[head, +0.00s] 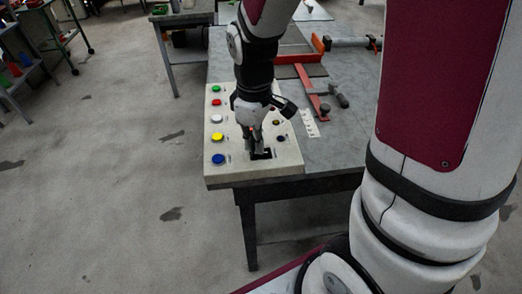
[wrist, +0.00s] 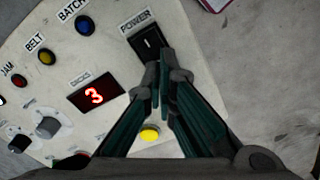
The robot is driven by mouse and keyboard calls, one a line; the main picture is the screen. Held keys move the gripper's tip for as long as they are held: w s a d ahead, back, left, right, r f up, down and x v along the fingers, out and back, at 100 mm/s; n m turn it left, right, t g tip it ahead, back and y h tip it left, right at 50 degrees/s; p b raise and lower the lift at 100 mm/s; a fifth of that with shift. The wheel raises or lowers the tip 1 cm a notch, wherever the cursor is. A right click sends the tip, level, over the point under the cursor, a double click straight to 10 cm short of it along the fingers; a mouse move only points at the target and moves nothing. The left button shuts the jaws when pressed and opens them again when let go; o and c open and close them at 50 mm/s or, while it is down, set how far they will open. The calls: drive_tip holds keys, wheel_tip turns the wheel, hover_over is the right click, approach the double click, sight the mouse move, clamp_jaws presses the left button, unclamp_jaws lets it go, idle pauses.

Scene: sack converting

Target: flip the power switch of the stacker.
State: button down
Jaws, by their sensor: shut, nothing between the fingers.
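The power switch (wrist: 149,43) is a black rocker with a small white mark, beside the printed POWER label (wrist: 121,22) at the top of the wrist view. It is set in the stacker's pale control panel (wrist: 59,81), which also shows in the head view (head: 213,179). My gripper (wrist: 158,80) is shut and empty, pointing down at the panel. In the wrist view its fingertips overlap the lower edge of the switch; I cannot tell whether they touch it. In the head view my gripper (head: 257,150) is low over the panel's near end.
A red number display (wrist: 95,95) reads 3, near a yellow button (wrist: 150,133) and a blue BATCH lamp (wrist: 82,25). Several coloured buttons, including a blue one (head: 218,159), line the panel's left side. A red-and-grey tool (head: 318,98) lies on the grey table (head: 352,140).

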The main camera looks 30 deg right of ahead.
drive_tip(key=shift+f, duration=0.65)
drive_tip(key=shift+r, duration=0.1)
drive_tip(key=shift+r+p, duration=2)
drive_tip(key=shift+r, duration=1.45)
drive_tip(key=shift+r, duration=0.1)
drive_tip(key=s+r+m+t, duration=0.5)
drive_tip(key=s+r+m, duration=0.3)
drive_tip(key=s+r, duration=0.7)
wheel_tip(320, 180, up, 2)
drive_tip(key=shift+s+r+t, duration=0.15)
drive_tip(key=shift+s+t, duration=0.15)
drive_tip(key=shift+s, duration=0.1)
